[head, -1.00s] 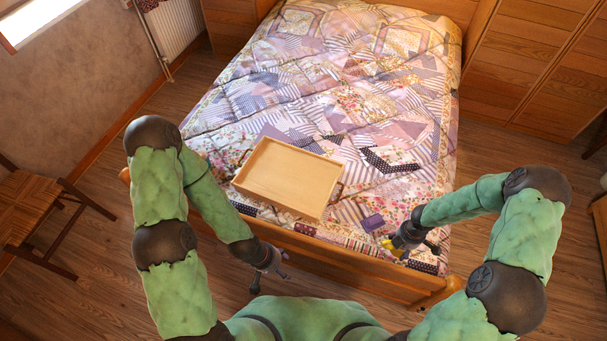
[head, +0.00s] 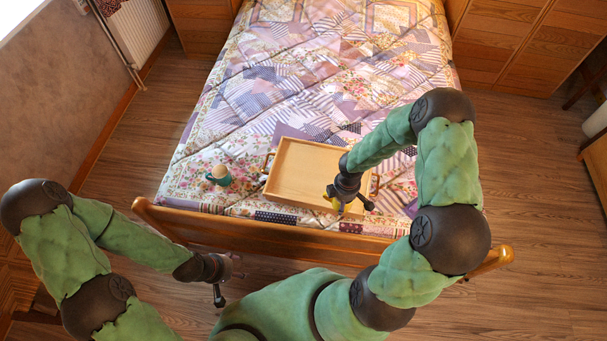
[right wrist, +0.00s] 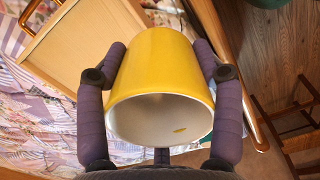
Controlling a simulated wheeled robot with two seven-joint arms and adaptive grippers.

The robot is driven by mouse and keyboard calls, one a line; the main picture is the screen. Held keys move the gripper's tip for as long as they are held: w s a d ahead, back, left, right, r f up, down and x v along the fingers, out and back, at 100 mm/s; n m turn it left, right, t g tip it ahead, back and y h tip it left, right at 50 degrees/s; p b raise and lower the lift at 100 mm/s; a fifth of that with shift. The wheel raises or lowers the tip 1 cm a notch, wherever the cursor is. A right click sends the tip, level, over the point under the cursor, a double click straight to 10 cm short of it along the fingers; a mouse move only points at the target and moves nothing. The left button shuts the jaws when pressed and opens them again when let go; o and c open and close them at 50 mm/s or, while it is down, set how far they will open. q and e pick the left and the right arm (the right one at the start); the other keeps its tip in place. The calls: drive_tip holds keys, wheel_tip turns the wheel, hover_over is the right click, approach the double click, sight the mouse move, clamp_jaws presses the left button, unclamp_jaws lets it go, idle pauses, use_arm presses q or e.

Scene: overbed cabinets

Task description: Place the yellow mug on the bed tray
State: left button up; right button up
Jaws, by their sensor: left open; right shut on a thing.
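The yellow mug (right wrist: 160,70) is held between the two fingers of my right gripper (right wrist: 159,72), its white inside facing the wrist camera. In the head view, a little of the mug's yellow (head: 334,203) shows at my right gripper (head: 348,198), over the front right part of the bed tray. The bed tray (head: 300,165) is a shallow light wooden tray lying on the bed near the footboard; my right forearm and gripper hide its right part. It also shows in the right wrist view (right wrist: 75,50). I cannot tell the mug's height above it. My left gripper (head: 222,290) is open and empty in front of the footboard.
A teal cup (head: 219,176) with something pale in it stands on the quilt (head: 300,70), left of the tray. The wooden footboard (head: 260,238) runs between me and the bed. A radiator (head: 132,35) is at the upper left, wooden cabinets (head: 510,45) at the upper right.

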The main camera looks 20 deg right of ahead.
drive_tip(key=w+f+b, duration=0.2)
drive_tip(key=w+f, duration=0.2)
drive_tip(key=w, duration=0.5)
drive_tip(key=b, duration=0.2)
hover_over(325, 185)
drive_tip(key=s, duration=0.2)
drive_tip(key=f, duration=0.5)
drive_tip(key=shift+w+a+f, duration=0.25)
drive_tip(key=shift+a+f, duration=0.1)
drive_tip(key=shift+a, duration=0.05)
drive_tip(key=shift+w+f+b, duration=0.1)
drive_tip(key=shift+f+b, duration=0.5)
drive_tip(key=shift+f, duration=1)
drive_tip(key=shift+f, duration=0.1)
drive_tip(key=o, duration=1.5)
